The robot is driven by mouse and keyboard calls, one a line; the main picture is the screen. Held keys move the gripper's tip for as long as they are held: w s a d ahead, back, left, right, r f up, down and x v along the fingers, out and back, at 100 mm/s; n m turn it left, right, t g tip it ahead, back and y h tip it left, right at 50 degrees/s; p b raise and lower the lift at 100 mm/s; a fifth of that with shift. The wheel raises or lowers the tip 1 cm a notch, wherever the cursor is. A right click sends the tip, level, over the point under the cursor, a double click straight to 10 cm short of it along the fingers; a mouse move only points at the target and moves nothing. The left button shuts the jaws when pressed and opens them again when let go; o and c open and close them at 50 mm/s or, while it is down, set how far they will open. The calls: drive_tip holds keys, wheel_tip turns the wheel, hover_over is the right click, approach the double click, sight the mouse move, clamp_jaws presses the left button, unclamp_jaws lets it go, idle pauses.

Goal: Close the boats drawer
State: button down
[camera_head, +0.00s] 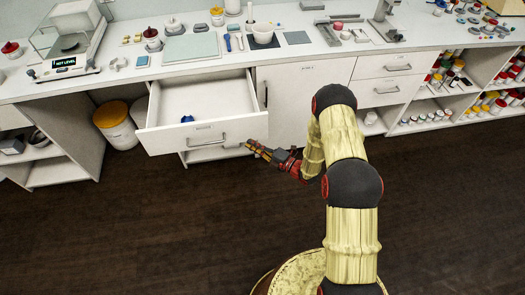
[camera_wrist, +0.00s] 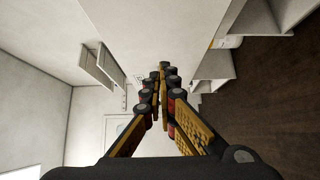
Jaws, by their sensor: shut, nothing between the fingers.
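A white drawer (camera_head: 200,138) stands pulled out from under the counter in the head view. Its front carries a bar handle (camera_head: 206,143) and a small label too small to read. A small blue item (camera_head: 187,119) lies inside it. My gripper (camera_head: 246,147) is shut and empty, with its tips close to the right end of the drawer front. I cannot tell whether they touch it. In the wrist view the shut fingers (camera_wrist: 163,70) point along a white panel, with a handle (camera_wrist: 100,65) to their left.
Shut drawers (camera_head: 383,92) and open shelves of jars (camera_head: 425,118) lie to the right. A yellow-lidded bin (camera_head: 115,122) stands left of the open drawer. The counter above holds a balance (camera_head: 65,65), a mortar (camera_head: 262,33) and tools. The dark floor in front is clear.

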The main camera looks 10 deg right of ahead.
drive_tip(key=shift+w+b, duration=0.5)
drive_tip(key=shift+w, duration=1.6)
